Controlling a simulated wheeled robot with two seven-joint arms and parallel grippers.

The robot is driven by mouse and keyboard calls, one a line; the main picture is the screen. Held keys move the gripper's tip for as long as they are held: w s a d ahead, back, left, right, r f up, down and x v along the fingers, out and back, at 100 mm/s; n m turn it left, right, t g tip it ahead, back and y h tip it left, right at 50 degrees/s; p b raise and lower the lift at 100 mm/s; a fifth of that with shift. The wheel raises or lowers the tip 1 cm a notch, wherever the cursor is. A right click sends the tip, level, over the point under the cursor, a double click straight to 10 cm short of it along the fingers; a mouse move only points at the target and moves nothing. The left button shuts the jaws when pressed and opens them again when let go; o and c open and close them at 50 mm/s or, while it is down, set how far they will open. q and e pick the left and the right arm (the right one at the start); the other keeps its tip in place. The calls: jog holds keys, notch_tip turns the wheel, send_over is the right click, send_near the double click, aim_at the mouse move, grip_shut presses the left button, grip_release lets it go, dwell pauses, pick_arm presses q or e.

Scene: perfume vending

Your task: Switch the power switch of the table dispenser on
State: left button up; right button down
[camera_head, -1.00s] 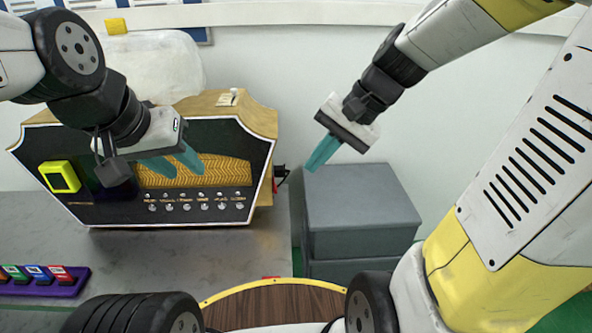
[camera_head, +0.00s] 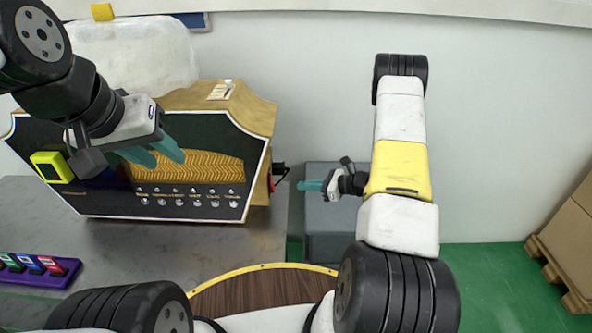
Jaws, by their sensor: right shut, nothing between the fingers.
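The table dispenser (camera_head: 100,205) stands on the grey table, a wooden box with a black front panel, gold patterned window and a row of knobs. On its right side is a small black and red fitting (camera_head: 278,169); I cannot tell its on or off state. A small white lever (camera_head: 228,85) sits on its top. My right gripper (camera_head: 302,186) is shut and empty, just right of that side fitting, with its teal fingertips pointing left and apparently a small gap between them. My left gripper (camera_head: 163,158) is open and empty in front of the panel, hiding part of it.
A grey box (camera_head: 325,225) stands right of the table, below my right gripper. A purple rack (camera_head: 45,281) with coloured blocks lies at the table's left. A round wooden top (camera_head: 262,290) is in front. Cardboard boxes (camera_head: 575,225) on a pallet stand far right.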

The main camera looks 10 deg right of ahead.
jog(key=d+f+x, duration=0.1)
jog(key=x, duration=0.8)
jog(key=shift+w+a+f+m, duration=0.2)
jog(key=shift+w+f+m, duration=0.05)
jog(key=shift+m, duration=0.05)
jog(key=shift+x, duration=0.85)
dwell(1.9)
jog(key=v, duration=0.9)
dwell(0.6)
jog(key=shift+s, duration=0.1)
